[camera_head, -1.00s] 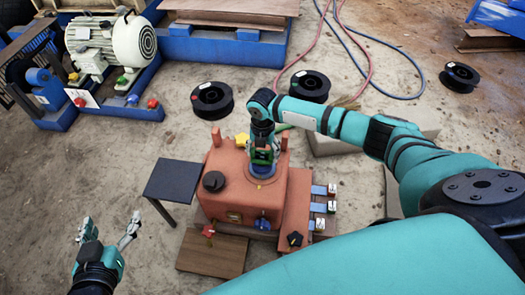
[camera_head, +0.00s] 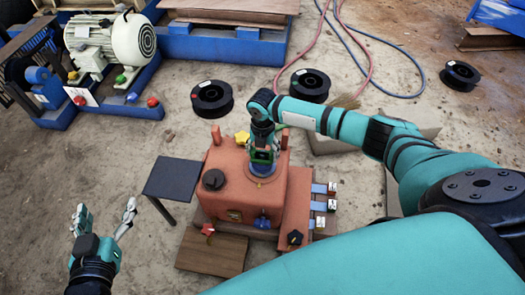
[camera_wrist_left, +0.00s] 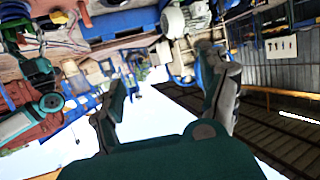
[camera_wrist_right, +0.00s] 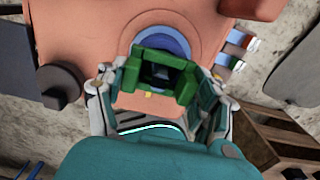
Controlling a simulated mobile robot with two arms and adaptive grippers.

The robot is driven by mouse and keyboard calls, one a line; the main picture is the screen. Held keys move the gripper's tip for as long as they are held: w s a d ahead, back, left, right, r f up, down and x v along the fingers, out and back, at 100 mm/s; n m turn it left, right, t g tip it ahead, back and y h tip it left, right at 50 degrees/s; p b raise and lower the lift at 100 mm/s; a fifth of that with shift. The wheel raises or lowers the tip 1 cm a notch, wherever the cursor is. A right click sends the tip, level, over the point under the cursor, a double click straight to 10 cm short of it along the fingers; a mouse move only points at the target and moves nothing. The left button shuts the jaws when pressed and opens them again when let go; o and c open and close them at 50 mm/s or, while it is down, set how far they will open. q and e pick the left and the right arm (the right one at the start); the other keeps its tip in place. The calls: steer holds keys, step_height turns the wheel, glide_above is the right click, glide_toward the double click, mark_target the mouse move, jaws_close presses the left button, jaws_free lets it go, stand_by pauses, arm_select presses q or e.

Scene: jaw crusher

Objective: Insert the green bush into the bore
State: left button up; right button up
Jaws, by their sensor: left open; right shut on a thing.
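The green bush (camera_wrist_right: 185,91) is a square, hollow green piece held between the fingers of my right gripper (camera_wrist_right: 160,90) in the right wrist view. My right gripper (camera_head: 263,156) is shut on it, above the top of the orange crusher housing (camera_head: 222,192). A blue ring (camera_wrist_right: 152,36) around the bore shows just behind the bush. The bush covers the bore's opening, so I cannot tell whether its lower end is inside. My left gripper (camera_head: 103,220) is open and empty, left of the housing. Its spread fingers (camera_wrist_left: 170,98) also show in the left wrist view.
A dark small table (camera_head: 171,178) stands left of the housing, and a brown wooden board (camera_head: 213,256) lies in front. Black reels (camera_head: 211,98) lie behind. A motor on a blue base (camera_head: 112,42) is at the back left. Floor around my left gripper is clear.

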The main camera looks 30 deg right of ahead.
arm_select(q)
steer(key=shift+w+d+r+t, duration=0.15)
steer(key=shift+r+t, duration=0.25)
steer(key=shift+r, duration=0.05)
arm_select(e)
steer(key=shift+f, duration=0.15)
steer(key=o, duration=1.5)
arm_select(q)
steer(key=shift+f, duration=0.1)
arm_select(e)
step_height(320, 180, up, 12)
